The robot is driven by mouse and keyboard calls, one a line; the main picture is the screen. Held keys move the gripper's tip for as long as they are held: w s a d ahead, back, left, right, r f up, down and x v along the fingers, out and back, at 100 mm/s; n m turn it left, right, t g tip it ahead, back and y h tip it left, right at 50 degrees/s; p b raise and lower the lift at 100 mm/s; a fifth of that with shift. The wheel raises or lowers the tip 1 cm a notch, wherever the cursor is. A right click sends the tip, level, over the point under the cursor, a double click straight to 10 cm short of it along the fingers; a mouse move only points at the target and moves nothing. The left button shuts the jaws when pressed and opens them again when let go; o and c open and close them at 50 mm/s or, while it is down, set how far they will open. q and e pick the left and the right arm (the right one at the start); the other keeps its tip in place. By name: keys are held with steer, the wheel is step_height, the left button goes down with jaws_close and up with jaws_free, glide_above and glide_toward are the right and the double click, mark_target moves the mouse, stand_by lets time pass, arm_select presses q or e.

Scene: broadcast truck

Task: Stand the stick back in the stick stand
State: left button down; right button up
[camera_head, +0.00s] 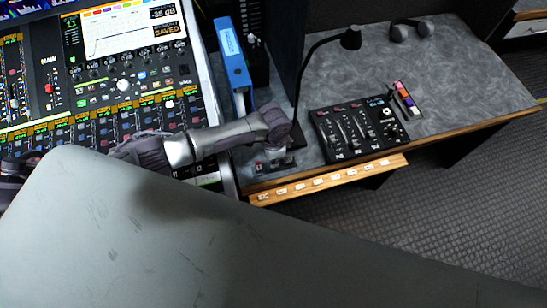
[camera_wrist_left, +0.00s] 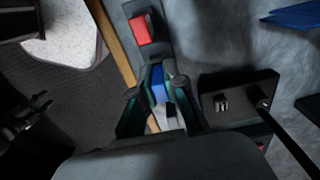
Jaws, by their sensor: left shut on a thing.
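My left gripper (camera_head: 279,146) reaches over the front edge of the grey desk, seen from above. In the left wrist view its two fingers (camera_wrist_left: 158,92) are shut on a small blue stick (camera_wrist_left: 157,83). A dark grey stand (camera_wrist_left: 133,9) lies just beyond the fingers, with a red stick (camera_wrist_left: 140,30) on it. The red stick also shows in the head view (camera_head: 259,166), left of the gripper. The fingers hide part of the stand. I cannot tell whether the blue stick touches it. A dark jaw-like shape (camera_wrist_left: 28,117), perhaps my right gripper, is at the wrist view's left.
A gooseneck microphone (camera_head: 351,38) rises beside the gripper; its dark base (camera_wrist_left: 240,96) is close to the fingers. A small mixer (camera_head: 358,130) is to the right, a blue upright box (camera_head: 232,60) behind, and a large console (camera_head: 95,85) to the left. Headphones (camera_head: 411,29) lie farther back.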

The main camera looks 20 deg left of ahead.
arm_select(q)
steer(key=shift+f, duration=0.5)
steer(key=c, duration=1.1)
jaws_free()
steer(key=shift+c, duration=0.2)
steer(key=shift+r, duration=0.1)
step_height(320, 180, up, 12)
steer(key=shift+f, duration=0.1)
